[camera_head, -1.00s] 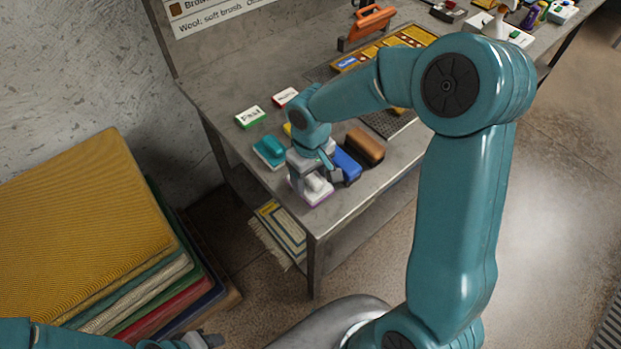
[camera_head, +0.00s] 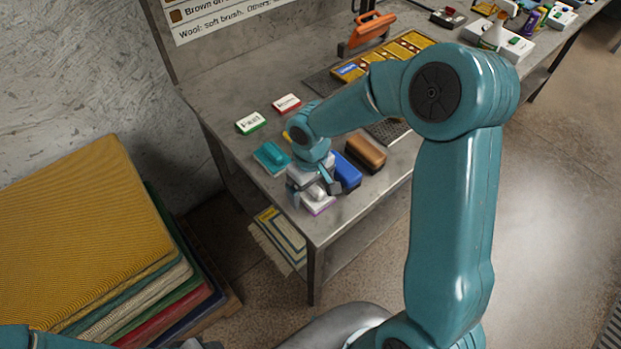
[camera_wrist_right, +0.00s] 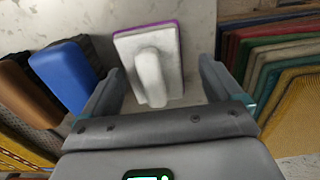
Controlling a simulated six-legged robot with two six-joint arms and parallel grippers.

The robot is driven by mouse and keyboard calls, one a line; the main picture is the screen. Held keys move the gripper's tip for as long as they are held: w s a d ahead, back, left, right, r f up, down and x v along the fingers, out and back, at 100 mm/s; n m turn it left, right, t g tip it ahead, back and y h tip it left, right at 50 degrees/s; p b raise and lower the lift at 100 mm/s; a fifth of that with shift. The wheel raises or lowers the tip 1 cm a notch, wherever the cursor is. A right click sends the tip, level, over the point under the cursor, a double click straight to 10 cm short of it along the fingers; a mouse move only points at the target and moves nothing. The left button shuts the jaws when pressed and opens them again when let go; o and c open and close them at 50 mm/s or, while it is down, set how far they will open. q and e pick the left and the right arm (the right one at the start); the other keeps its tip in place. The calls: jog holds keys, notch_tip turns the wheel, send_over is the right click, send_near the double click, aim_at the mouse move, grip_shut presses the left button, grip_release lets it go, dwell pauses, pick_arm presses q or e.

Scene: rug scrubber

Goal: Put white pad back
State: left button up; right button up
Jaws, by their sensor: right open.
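The white pad (camera_head: 318,207) has a purple edge and lies at the near corner of the grey workbench. In the right wrist view the white pad (camera_wrist_right: 170,52) shows its pale raised handle, which points towards the gripper. My right gripper (camera_head: 314,193) is open just above the pad. In the right wrist view its fingers (camera_wrist_right: 158,88) are spread on both sides of the handle, with gaps visible. Only a small piece of my left gripper (camera_head: 200,344) shows at the bottom edge, so its jaws are hidden.
A blue brush (camera_head: 347,173) and a brown brush (camera_head: 366,153) stand close beside the pad. Stacked rugs (camera_head: 80,230) stand at left.

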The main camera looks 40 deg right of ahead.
aim_at(312, 189)
notch_tip(312, 189, up, 12)
dwell(0.4)
jog(key=shift+s, duration=0.2)
